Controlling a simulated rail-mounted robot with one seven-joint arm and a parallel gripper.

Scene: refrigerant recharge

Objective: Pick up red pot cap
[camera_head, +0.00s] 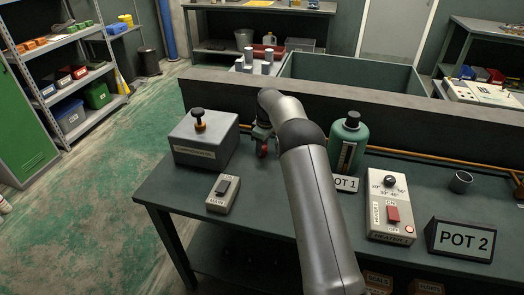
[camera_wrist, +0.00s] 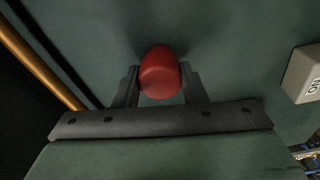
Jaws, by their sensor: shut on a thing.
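The red pot cap (camera_wrist: 159,70) sits between the two dark fingers of my gripper (camera_wrist: 158,82) in the wrist view. A finger touches it on each side, and the gripper is shut on it. In the head view, the cap (camera_head: 262,151) is a small red spot below my gripper (camera_head: 262,138), at the back of the green table between the grey box and the green bottle. My arm covers part of this area. I cannot tell whether the cap touches the table top.
A grey box with a black-and-orange knob (camera_head: 204,138) stands left of my gripper, with a small switch box (camera_head: 223,193) in front. A green bottle (camera_head: 348,144), heater box (camera_head: 391,207) and POT 2 sign (camera_head: 463,240) are to the right. An orange pipe (camera_wrist: 38,62) runs nearby.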

